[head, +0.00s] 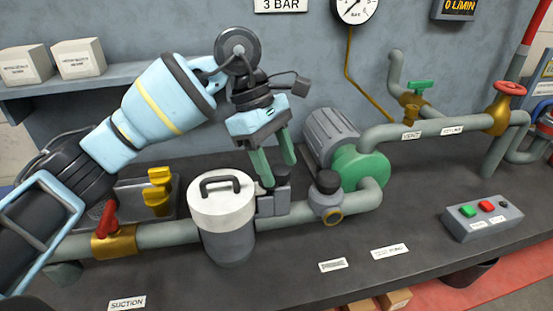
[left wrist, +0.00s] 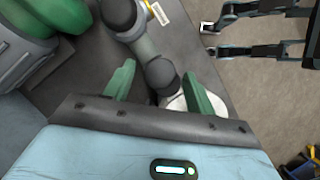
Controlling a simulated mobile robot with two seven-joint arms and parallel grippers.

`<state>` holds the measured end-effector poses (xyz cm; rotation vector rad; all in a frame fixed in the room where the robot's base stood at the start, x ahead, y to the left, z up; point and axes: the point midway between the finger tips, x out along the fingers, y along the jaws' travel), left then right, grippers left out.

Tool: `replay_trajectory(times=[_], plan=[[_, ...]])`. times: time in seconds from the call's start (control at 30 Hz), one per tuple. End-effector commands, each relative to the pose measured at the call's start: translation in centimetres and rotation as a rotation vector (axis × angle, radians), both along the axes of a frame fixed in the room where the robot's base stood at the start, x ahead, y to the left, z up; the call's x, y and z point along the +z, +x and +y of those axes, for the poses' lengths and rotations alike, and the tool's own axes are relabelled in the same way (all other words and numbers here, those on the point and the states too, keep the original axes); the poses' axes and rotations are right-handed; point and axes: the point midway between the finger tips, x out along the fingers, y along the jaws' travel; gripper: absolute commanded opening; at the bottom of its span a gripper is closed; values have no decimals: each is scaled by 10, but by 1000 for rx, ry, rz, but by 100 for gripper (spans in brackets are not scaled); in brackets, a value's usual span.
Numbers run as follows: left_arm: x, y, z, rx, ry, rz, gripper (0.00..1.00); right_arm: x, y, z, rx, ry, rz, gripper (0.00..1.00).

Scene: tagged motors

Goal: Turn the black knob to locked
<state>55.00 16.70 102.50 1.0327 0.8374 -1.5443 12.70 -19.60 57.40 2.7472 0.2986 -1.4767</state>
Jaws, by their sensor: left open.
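A small black knob (head: 274,190) sits on a grey block on the pipe, just right of the white-lidded canister. In the left wrist view a dark round knob (left wrist: 161,76) shows between the fingers. A second black cap (head: 327,182) tops the fitting to the right. Any lock marking is not readable.
The canister (head: 221,193) with its handle stands close left of the gripper. A green-ended motor (head: 345,150) stands close right. A red-handled valve (head: 110,222) is on the left pipe, and a button box (head: 481,217) on the right. The front bench top is mostly clear.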

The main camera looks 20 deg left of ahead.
Motion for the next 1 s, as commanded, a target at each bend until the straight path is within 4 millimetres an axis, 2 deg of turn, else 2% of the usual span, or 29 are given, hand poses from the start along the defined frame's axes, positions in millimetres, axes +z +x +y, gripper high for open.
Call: replay_trajectory(times=[0.17, 0.4, 0.6, 1.0], plan=[[11, 1, 5, 1, 0, -1, 55, 0, 2, 0, 0, 1, -3, 0], [47, 4, 19, 2, 0, -1, 55, 0, 1, 0, 0, 1, -3, 0], [68, 6, 27, 1, 0, -2, 55, 1, 0, 0, 0, 0, 1, 0], [72, 6, 29, -1, 0, 0, 55, 0, -5, 0, 0, 0, 10, 0]])
